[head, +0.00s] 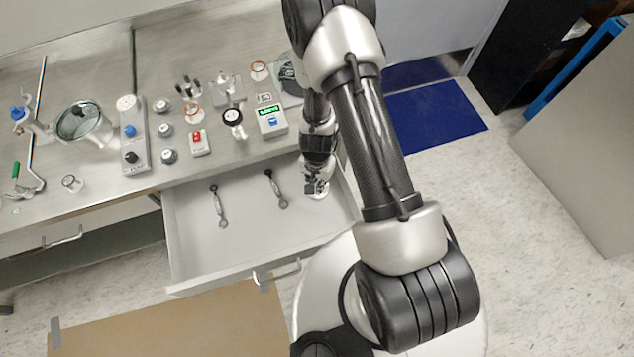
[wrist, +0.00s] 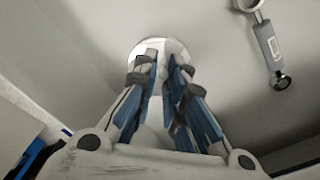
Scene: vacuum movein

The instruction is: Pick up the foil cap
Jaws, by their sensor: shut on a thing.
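The foil cap (wrist: 173,46) is a pale, round, shiny disc in the wrist view, at the tips of my gripper (wrist: 163,68). The two blue-and-grey fingers are close together and shut on it, covering its middle and lower part. In the head view my gripper (head: 317,187) is down inside the open drawer, near its right wall. The cap is mostly hidden there by the gripper. I cannot tell whether the cap still touches the drawer floor.
The open drawer (head: 238,240) holds two metal tools with ring ends, one at the left (head: 219,206) and one nearer the gripper (head: 275,190). The steel bench (head: 95,178) above carries glassware, knobs and a small green-display device (head: 271,122). The drawer's front left is bare.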

